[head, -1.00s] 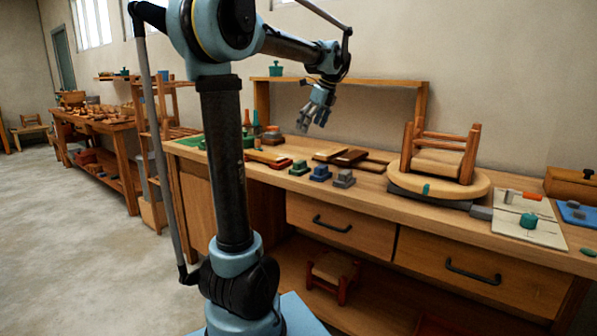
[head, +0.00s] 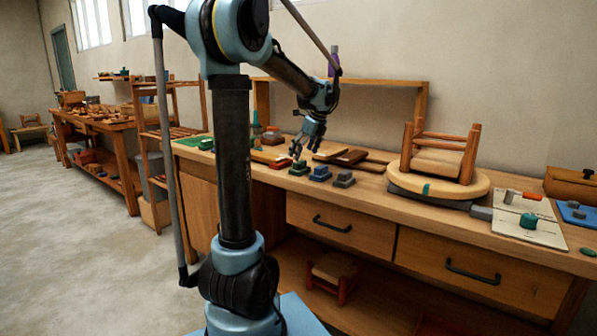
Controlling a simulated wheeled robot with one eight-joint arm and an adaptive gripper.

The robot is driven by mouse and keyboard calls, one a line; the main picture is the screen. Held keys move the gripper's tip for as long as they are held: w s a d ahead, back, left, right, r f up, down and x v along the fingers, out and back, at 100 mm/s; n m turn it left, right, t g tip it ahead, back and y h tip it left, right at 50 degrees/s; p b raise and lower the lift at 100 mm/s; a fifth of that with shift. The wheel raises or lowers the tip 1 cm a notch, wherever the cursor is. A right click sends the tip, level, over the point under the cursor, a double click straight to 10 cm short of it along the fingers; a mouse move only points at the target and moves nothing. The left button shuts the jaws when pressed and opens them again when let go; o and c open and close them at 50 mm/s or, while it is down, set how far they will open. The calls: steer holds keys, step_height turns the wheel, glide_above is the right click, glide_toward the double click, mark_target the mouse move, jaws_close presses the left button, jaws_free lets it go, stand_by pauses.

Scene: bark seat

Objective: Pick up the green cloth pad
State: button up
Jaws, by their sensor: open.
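A small green pad-like block (head: 299,169) lies on the workbench, at the left end of a short row with a blue one (head: 320,174) and a grey one (head: 344,179). It looks like the green cloth pad, though its material is too small to tell. My gripper (head: 301,154) is open, fingers pointing down, just above the green block in the picture. I cannot tell how large the gap is, or whether they touch. No object shows between the fingers.
Flat wooden boards (head: 349,157) lie behind the row. A flat green sheet (head: 189,141) lies at the bench's left end. The bench front (head: 400,205) between row and turntable is fairly clear.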

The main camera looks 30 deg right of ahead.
mark_target(299, 162)
steer(key=shift+x, duration=2.65)
steer(key=shift+a, duration=0.15)
steer(key=shift+c, duration=0.5)
steer(key=shift+r, duration=0.1)
steer(key=c, duration=1.1)
